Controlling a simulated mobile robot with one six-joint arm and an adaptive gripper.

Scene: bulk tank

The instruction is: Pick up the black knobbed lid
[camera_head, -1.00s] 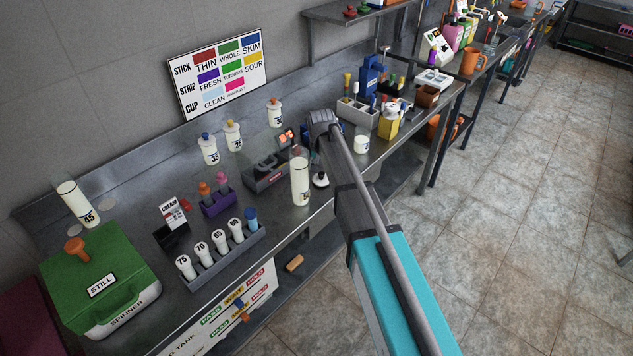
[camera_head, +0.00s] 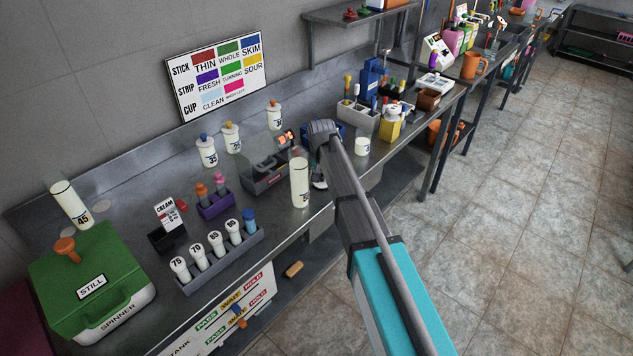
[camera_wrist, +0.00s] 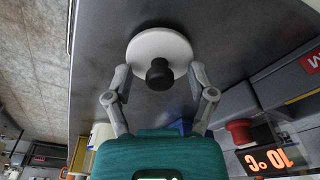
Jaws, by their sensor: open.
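The lid is a white disc (camera_wrist: 142,47) with a black knob (camera_wrist: 159,75) in the wrist view. It lies on the grey metal bench top. My gripper (camera_wrist: 159,69) is open, with one fingertip to each side of the knob and a gap on both sides. Nothing is between the fingers except the knob seen below them; I cannot tell the height gap. In the head view my arm's end is over the bench by the tall milk cylinder, and I cannot make out the lid there.
A tall cylinder of white liquid (camera_head: 300,184) stands close left of my arm's end. A white cup (camera_head: 362,146) stands to its right. A grey box (camera_head: 265,178) is behind the cylinder. A red display (camera_wrist: 268,159) shows at lower right in the wrist view.

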